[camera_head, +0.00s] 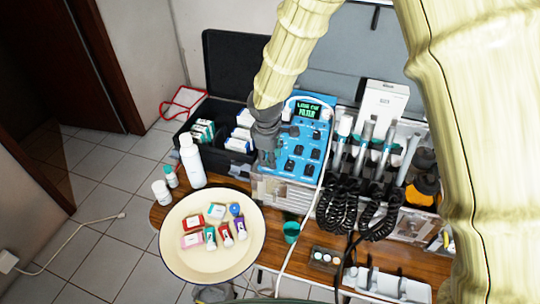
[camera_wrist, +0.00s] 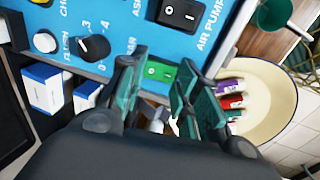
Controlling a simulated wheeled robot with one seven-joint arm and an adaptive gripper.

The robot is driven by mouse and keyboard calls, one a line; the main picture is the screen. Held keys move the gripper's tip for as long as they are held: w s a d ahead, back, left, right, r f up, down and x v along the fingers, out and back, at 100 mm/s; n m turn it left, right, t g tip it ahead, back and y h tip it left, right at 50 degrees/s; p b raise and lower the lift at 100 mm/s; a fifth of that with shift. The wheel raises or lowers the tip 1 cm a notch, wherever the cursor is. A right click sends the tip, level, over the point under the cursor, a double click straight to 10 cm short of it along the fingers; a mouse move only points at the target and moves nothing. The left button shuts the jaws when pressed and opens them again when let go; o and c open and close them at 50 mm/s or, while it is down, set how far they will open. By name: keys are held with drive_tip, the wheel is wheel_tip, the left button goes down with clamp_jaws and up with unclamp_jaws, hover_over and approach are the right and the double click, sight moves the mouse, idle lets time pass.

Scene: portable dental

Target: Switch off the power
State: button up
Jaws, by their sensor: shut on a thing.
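A blue control panel (camera_head: 303,140) with a lit green display (camera_head: 308,110) stands on the wooden table, with several black switches and knobs on its face. In the wrist view, a green rocker switch (camera_wrist: 160,72) sits on the panel (camera_wrist: 120,22), between the fingers. In the head view, my gripper (camera_head: 268,157) is at the panel's lower left edge and hides that corner. The wording by the switch is partly covered by a finger.
A black air pump switch (camera_wrist: 178,14) and a flush knob (camera_wrist: 94,47) are close to the fingers. A round cream tray (camera_head: 180,262) with small packs, a white bottle (camera_head: 192,162) and handpieces with coiled black cords (camera_head: 375,195) surround the unit.

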drive_tip(key=shift+r+p, duration=0.15)
drive_tip(key=shift+p, duration=0.25)
drive_tip(key=shift+g+p, duration=0.3)
drive_tip(key=shift+p, duration=0.1)
drive_tip(key=shift+w+g+p, duration=0.15)
drive_tip(key=shift+g+p, duration=0.15)
drive_tip(key=shift+p, duration=0.3)
drive_tip(key=o, duration=1)
drive_tip(key=r, duration=1.1)
drive_tip(key=shift+s+r, duration=0.2)
drive_tip(key=shift+r, duration=0.15)
